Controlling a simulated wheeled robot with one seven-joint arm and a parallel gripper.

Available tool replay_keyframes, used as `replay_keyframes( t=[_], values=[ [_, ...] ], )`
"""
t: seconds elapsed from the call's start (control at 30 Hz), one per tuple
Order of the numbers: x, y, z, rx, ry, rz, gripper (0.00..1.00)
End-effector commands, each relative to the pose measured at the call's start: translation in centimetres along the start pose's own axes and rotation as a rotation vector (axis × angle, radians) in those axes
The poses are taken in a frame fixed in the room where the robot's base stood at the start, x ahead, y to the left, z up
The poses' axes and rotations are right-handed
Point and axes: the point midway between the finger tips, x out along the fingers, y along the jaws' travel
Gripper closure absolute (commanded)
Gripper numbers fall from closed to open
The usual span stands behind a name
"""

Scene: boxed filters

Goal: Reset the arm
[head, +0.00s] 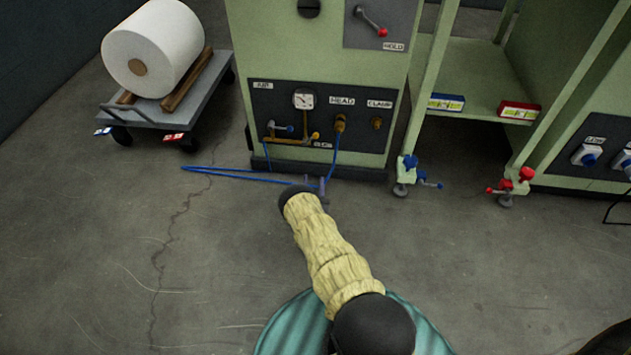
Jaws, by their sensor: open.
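My arm, in a tan fabric sleeve, reaches forward from the bottom of the head view. My gripper (316,187) is at its far end, small and partly hidden by the dark wrist. Its fingers are apart. It appears over the floor in front of the green machine (240,40), near a blue hose. I see nothing held in it, though the space between the fingers is hard to make out.
A blue hose (225,174) runs from the machine's panel across the floor. A cart (205,97) with a white roll (155,47) stands at left. A blue box (446,102) and red box (518,110) sit on a green shelf (480,75) at right.

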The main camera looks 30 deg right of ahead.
Motion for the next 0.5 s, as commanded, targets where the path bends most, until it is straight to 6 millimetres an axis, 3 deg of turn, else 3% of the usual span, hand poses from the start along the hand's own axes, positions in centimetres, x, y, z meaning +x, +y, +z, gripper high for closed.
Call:
replay_keyframes(
  t=[0.37,0.5],
  values=[
    [0.2,-0.1,-0.1,0.0,-0.001,0.001,0.55],
    [1.7,-0.9,-0.9,-0.002,-0.031,0.013,0.55]
  ],
)
